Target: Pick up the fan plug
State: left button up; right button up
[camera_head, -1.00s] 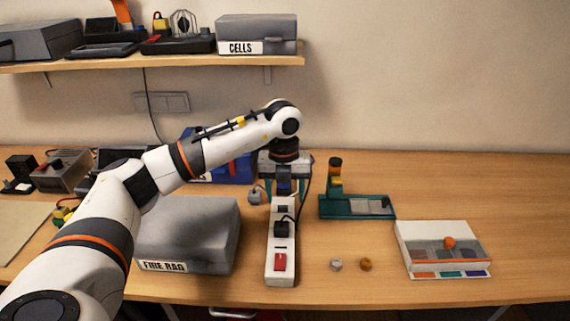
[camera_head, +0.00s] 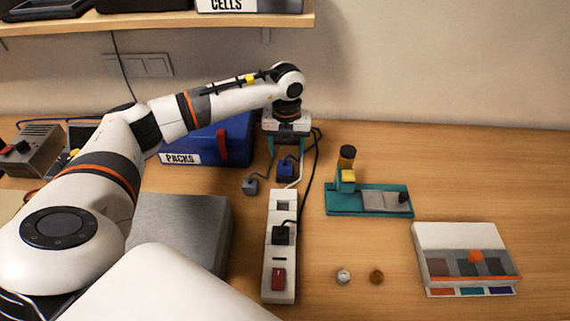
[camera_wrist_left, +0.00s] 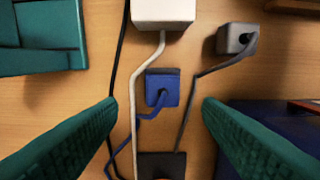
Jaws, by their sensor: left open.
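A blue plug (camera_head: 288,167) with a cable lies on the table behind the white power strip (camera_head: 282,262). A grey plug (camera_head: 251,186) lies to its left. A black plug (camera_head: 281,234) sits in the strip. I cannot tell which of these is the fan plug. My left gripper (camera_head: 287,152) is open and empty, just behind the blue plug in the head view. In the left wrist view the blue plug (camera_wrist_left: 162,88) shows between the two teal fingers (camera_wrist_left: 159,104), and the grey plug (camera_wrist_left: 237,39) is at upper right. My right gripper is not in view.
A teal stand (camera_head: 370,200) is right of the strip, with two small knobs and a white box (camera_head: 465,258) nearer the front. A grey case (camera_head: 180,235) stands on the left and a blue PACKS case (camera_head: 205,142) behind it. Cables cross around the plugs.

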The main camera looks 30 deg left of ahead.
aim_at(285, 164)
pick_arm(q)
jog(key=shift+w+a+f, duration=0.1)
jog(key=shift+f, duration=0.55)
jog(key=f, duration=0.1)
jog(key=f+p, duration=0.1)
jog(key=f, duration=0.1)
jog(key=f+p, duration=0.1)
jog(key=shift+s+f, duration=0.2)
jog(key=shift+s, duration=0.1)
jog(key=shift+f, duration=0.25)
jog(key=c, duration=1.1)
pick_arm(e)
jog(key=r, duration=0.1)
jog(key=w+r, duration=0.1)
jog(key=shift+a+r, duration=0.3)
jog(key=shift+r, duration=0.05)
